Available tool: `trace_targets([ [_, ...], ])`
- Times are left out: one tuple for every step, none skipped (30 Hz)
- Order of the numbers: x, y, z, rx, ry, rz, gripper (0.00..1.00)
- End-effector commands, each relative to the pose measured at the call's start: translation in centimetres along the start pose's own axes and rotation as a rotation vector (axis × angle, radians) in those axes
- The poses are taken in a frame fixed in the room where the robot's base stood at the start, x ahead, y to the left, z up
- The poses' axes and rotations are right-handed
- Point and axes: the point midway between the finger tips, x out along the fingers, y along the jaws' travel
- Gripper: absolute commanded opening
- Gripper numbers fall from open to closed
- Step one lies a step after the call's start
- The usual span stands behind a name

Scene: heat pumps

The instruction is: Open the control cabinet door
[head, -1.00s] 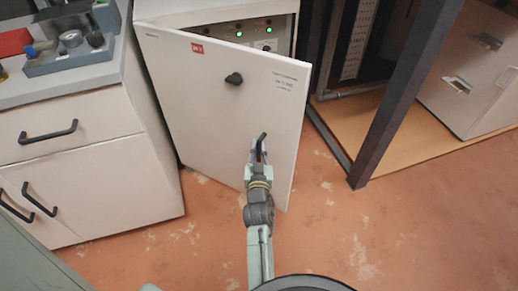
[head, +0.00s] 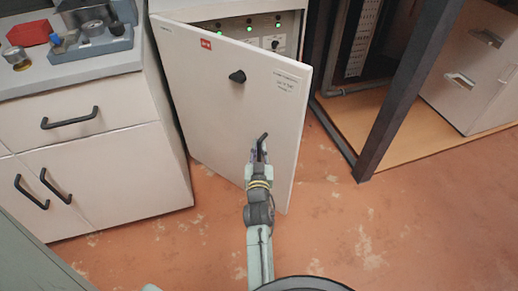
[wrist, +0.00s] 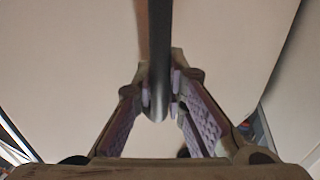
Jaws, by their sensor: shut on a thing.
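The white control cabinet door (head: 216,115) stands partly open, with its free edge on the right swung out towards me. Above it the cabinet's panel (head: 250,32) with green lights shows. A black knob (head: 237,76) sits on the upper part of the door, and a black bar handle (head: 262,138) sits lower, near its free edge. My gripper (head: 258,156) is shut on this handle. In the wrist view the dark handle (wrist: 158,60) runs down between the padded fingertips of my gripper (wrist: 160,95). The handle's lower end is between the fingers.
A white drawer cabinet (head: 95,150) with black handles stands close on the left, with tools and a red box (head: 29,33) on top. A dark frame post (head: 405,95) stands on the right. The orange floor (head: 350,225) in front is clear.

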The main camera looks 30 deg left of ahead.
Motion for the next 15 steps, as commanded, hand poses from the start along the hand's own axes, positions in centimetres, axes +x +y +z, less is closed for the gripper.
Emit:
trace_targets([
  [-0.02,0.75,0.1,-0.003,-0.003,0.013,0.0],
  [-0.03,0.75,0.1,-0.003,-0.003,0.013,0.0],
  [-0.03,0.75,0.11,-0.002,-0.003,0.013,0.14],
  [-0.03,0.74,0.11,-0.002,-0.003,0.013,0.17],
  [-0.03,0.71,0.11,-0.002,-0.003,0.013,0.18],
  [-0.03,0.66,0.11,-0.002,-0.003,0.012,0.21],
  [-0.03,0.62,0.11,-0.002,-0.003,0.011,0.23],
  [-0.02,0.58,0.1,-0.002,-0.003,0.01,0.25],
  [-0.02,0.51,0.09,-0.002,-0.002,0.009,0.28],
  [-0.02,0.47,0.09,-0.002,-0.002,0.008,0.3],
  [-0.02,0.44,0.09,-0.001,-0.002,0.008,0.32],
  [-0.02,0.39,0.08,-0.001,-0.002,0.007,0.33],
  [-0.02,0.37,0.07,-0.001,-0.002,0.006,0.33],
  [-0.02,0.34,0.07,-0.001,-0.002,0.006,0.33],
  [-0.01,0.31,0.07,-0.001,-0.002,0.005,0.33],
])
